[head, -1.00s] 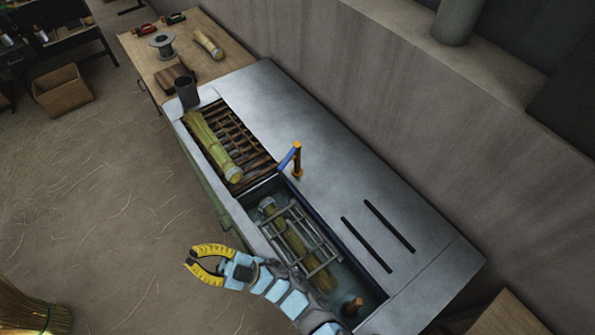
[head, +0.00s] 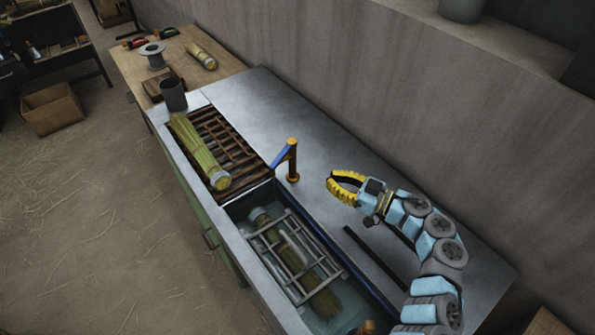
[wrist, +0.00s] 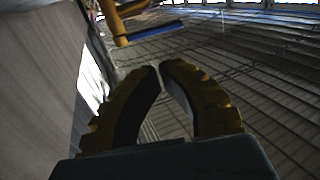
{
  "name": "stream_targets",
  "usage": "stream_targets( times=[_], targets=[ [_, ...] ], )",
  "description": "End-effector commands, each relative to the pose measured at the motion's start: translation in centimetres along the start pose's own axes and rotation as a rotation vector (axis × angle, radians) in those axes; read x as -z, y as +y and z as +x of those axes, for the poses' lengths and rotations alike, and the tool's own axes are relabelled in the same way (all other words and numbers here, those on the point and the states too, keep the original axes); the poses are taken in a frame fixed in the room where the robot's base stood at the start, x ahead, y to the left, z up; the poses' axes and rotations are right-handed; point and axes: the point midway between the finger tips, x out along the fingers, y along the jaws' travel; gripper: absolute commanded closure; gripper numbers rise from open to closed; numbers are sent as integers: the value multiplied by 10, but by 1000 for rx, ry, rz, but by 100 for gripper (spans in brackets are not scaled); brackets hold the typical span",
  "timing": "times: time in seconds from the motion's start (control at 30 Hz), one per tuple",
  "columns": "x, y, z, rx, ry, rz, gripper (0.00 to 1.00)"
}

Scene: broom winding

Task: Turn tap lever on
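The tap is an orange-brown post (head: 292,163) standing at the back edge of the sink. Its blue lever (head: 281,157) slants down to the left from near the top of the post. My gripper (head: 330,178) is to the right of the tap, above the metal counter, pointing left towards it and apart from it. Its yellow curved fingers are empty, with tips almost together. In the wrist view the fingertips (wrist: 162,66) nearly meet. The tap post (wrist: 112,22) and blue lever (wrist: 155,33) show beyond them, at the upper left.
The sink (head: 240,207) holds water and a metal rack (head: 300,262) over a straw bundle. Another bundle (head: 200,150) lies on a slatted drainer left of the tap. A grey cup (head: 173,95) stands at the far end. A wall (head: 440,120) runs behind the counter.

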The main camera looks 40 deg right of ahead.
Motion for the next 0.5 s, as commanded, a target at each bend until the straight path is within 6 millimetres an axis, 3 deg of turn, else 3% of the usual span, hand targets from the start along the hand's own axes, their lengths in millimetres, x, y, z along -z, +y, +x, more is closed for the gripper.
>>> stream_targets(
  times=[0.17, 0.5],
  targets=[
    [0, -1, 18, 4, 2, 0, 100],
    [0, -1, 77, 2, 4, -1, 100]
  ],
)
